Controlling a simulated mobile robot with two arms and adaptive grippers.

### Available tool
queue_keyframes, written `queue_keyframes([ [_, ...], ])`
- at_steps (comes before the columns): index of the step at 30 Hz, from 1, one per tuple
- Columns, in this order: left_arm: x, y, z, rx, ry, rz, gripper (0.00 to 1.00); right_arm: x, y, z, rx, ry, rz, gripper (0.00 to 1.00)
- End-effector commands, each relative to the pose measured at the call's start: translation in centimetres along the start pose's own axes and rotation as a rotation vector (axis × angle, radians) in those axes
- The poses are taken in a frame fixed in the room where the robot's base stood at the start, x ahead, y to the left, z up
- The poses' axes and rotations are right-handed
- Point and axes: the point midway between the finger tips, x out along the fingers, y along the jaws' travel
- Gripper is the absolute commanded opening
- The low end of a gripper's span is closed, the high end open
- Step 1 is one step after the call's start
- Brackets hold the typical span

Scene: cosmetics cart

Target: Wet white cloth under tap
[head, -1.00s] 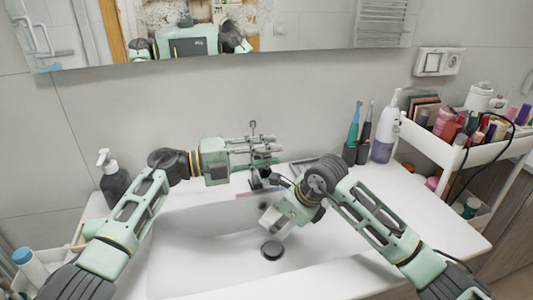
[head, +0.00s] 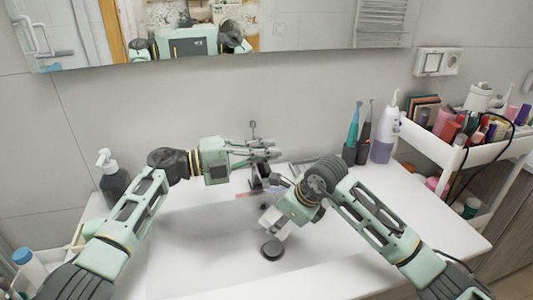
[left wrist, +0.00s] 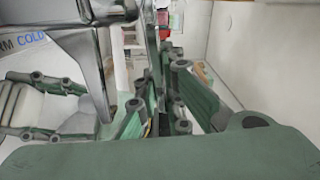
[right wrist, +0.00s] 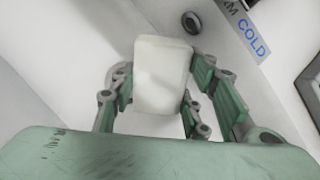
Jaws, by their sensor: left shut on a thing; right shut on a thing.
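The white cloth (right wrist: 162,72) looks like a folded block in the right wrist view. My right gripper (right wrist: 153,108) is shut on it, with fingers on both sides. In the head view the cloth (head: 268,216) hangs over the basin, in front of and below the tap. The metal tap (head: 257,178) stands at the basin's back edge, partly hidden by my arms. Its spout also shows close up in the left wrist view (left wrist: 85,60). My left gripper (head: 268,151) is shut at the thin upright tap lever (head: 253,131); the exact contact is hard to see.
The white sink basin (head: 190,262) has a dark round drain plug (head: 272,250). A soap dispenser (head: 113,180) stands at the left. A cosmetics cart (head: 440,152) is at the right.

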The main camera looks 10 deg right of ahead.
Motion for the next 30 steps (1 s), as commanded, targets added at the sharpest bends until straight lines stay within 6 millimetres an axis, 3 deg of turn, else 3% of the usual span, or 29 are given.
queue_keyframes([
  [11, -0.02, -0.39, 0.04, -0.072, 0.000, 0.003, 0.00, 0.00, -0.01, 0.01, 0.000, 0.000, 0.000, 0.22],
  [12, -0.02, -0.39, 0.04, -0.072, 0.000, 0.003, 0.11, -0.01, -0.01, 0.01, 0.000, 0.000, 0.000, 0.22],
  [18, -0.02, -0.45, 0.04, -0.070, 0.000, 0.002, 0.28, -0.01, -0.01, 0.02, 0.000, -0.001, 0.000, 0.22],
  [30, -0.77, -0.50, 0.11, -0.068, -0.002, 0.002, 0.28, -0.02, -0.01, 0.03, 0.000, -0.001, 0.000, 0.22],
])
